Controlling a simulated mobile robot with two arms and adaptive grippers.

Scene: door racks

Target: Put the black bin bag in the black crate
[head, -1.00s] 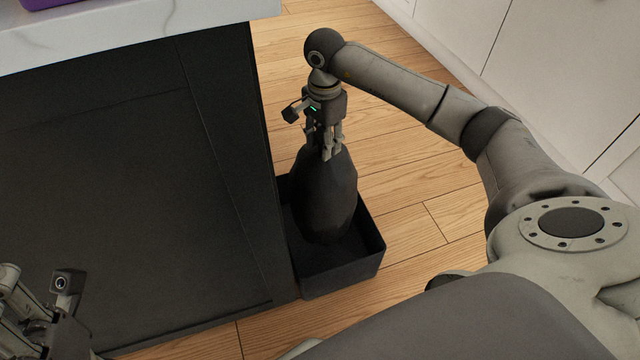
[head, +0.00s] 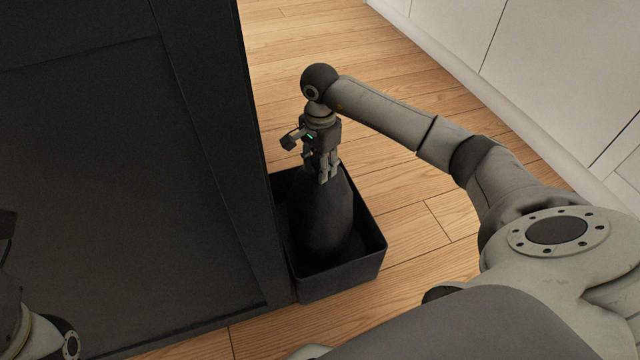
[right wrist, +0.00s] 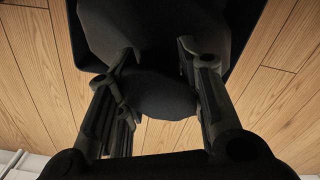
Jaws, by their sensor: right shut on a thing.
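The black bin bag (head: 325,215) is upright inside the black crate (head: 345,278), within its walls. Whether its base rests on the crate floor is hidden. My right gripper (head: 328,174) is shut on the bag's narrow top from above. In the right wrist view the bag (right wrist: 155,95) shows between the fingers, with the crate (right wrist: 248,40) around it. My left arm shows only partly at the bottom left corner of the head view, and its fingers are not visible.
The crate stands on the wooden floor (head: 420,240) close beside a dark cabinet panel (head: 120,180) on its left. White cabinets (head: 550,70) line the far right. The floor to the right of the crate is clear.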

